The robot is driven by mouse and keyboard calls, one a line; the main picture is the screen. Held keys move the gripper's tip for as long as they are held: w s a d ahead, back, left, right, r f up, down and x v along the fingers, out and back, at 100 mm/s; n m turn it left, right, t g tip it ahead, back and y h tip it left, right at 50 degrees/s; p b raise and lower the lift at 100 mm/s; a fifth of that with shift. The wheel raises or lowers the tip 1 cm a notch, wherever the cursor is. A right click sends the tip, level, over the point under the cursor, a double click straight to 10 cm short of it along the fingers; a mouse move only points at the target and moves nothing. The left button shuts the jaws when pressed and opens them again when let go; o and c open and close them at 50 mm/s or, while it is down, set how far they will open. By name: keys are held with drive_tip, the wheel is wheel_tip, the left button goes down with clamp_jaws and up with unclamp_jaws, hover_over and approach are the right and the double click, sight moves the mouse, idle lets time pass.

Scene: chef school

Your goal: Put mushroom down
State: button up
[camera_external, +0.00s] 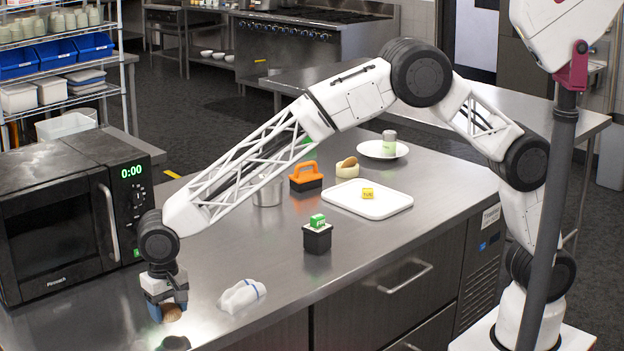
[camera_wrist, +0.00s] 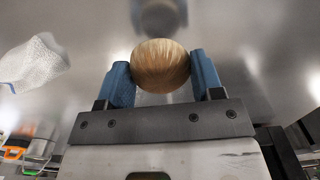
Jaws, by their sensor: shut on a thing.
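The mushroom (camera_wrist: 160,65) is brown and rounded, and sits between the two blue fingers of my gripper (camera_wrist: 161,80) in the wrist view. In the external view my gripper (camera_external: 168,308) is at the lower left, low over the steel counter (camera_external: 260,235), with the mushroom (camera_external: 172,313) partly hidden by the fingers. A dark reflection of it shows on the counter below, and the mushroom appears a little above the surface. My gripper is shut on the mushroom.
A white cloth (camera_external: 242,295) lies right of my gripper. A black microwave (camera_external: 75,215) stands behind it on the left. A black box with a green block (camera_external: 317,235), a white tray (camera_external: 367,199), an orange-handled item (camera_external: 306,178), a metal pot (camera_external: 267,190) and a plate (camera_external: 382,149) stand farther back.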

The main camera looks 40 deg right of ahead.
sight(172, 330)
drive_tip(key=shift+f, duration=0.1)
drive_tip(key=shift+f, duration=1.65)
drive_tip(key=shift+f, duration=0.15)
drive_tip(key=o, duration=0.9)
wheel_tip(172, 330, up, 12)
drive_tip(key=shift+r, duration=0.15)
